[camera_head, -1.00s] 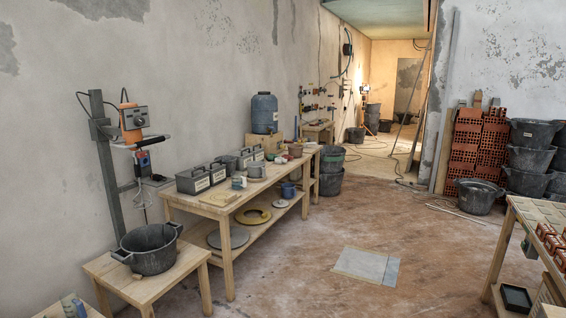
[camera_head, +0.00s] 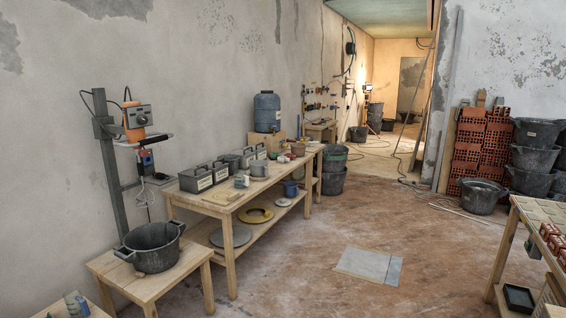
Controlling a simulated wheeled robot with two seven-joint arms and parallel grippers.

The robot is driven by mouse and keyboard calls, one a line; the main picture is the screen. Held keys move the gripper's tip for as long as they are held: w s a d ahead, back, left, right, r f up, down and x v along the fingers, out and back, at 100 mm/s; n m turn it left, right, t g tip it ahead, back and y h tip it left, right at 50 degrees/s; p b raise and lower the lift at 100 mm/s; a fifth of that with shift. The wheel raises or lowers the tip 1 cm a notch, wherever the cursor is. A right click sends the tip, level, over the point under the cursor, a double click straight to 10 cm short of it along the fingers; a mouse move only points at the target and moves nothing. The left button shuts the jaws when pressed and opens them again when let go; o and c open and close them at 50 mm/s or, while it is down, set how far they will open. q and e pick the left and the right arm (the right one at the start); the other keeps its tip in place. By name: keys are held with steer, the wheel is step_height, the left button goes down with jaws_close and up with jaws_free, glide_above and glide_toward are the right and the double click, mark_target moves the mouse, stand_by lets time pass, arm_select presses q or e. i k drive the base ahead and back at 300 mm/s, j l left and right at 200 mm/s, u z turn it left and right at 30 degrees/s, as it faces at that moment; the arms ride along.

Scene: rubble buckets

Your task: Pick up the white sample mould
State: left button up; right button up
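I cannot single out the white sample mould with certainty at this distance. A small pale object (camera_head: 241,181) stands near the front edge of the long wooden bench (camera_head: 203,206), beside a grey pot (camera_head: 259,169). Another small whitish item (camera_head: 283,159) lies farther back on the bench, near a red one. A flat whitish disc (camera_head: 284,202) lies on the bench's lower shelf. Neither of my grippers is in view.
A low wooden table (camera_head: 178,283) with a black tub (camera_head: 150,247) stands at front left, under a wall-side mixer (camera_head: 137,116). A brick-laden table (camera_head: 527,222) stands at right. The floor between is open, with a flat grey slab (camera_head: 368,264).

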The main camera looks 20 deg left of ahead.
mark_target(281, 159)
steer(key=i+j, duration=0.1)
steer(key=i, duration=0.8)
steer(key=i+j, duration=0.15)
steer(key=i, duration=1.95)
steer(key=i+j+z, duration=0.1)
steer(key=i, duration=1.1)
steer(key=i+j+u, duration=0.1)
steer(key=i+u, duration=0.35)
steer(key=i, duration=0.15)
steer(key=i+l+u, duration=0.1)
steer(key=i+u, duration=0.35)
steer(key=i+l+u, duration=0.35)
steer(key=i+u, duration=0.15)
steer(key=i, duration=0.2)
steer(key=i+l+u, duration=0.1)
steer(key=i+u, duration=0.3)
steer(key=i+l+u, duration=0.55)
steer(key=u, duration=0.2)
steer(key=i, duration=0.1)
